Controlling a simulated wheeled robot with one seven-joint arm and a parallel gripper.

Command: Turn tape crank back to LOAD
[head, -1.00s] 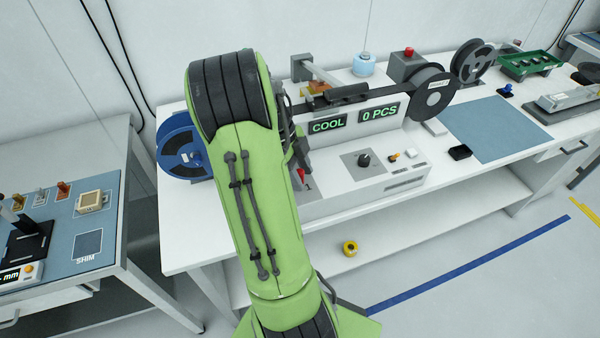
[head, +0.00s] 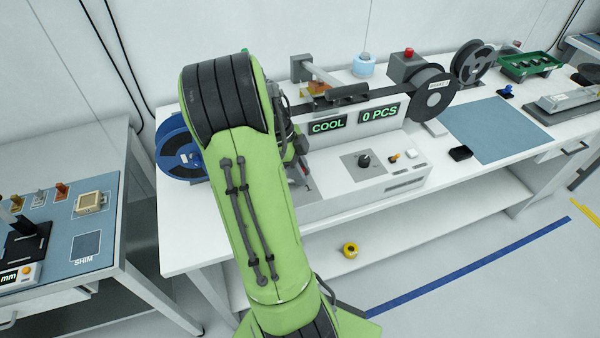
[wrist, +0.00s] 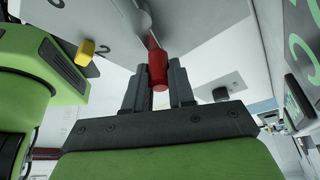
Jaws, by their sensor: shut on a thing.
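In the wrist view my gripper (wrist: 157,84) is shut on a red handle (wrist: 157,66), which sits between the two dark fingers. A pale grey arm (wrist: 146,22) runs up from the handle; I take the two to be the tape crank. In the head view my green arm covers most of the crank and gripper. No LOAD mark is readable.
A blue reel (head: 178,154) is left of my arm. A black reel (head: 433,93) and black knob (head: 364,160) are to the right. A yellow roll (head: 350,250) lies lower down.

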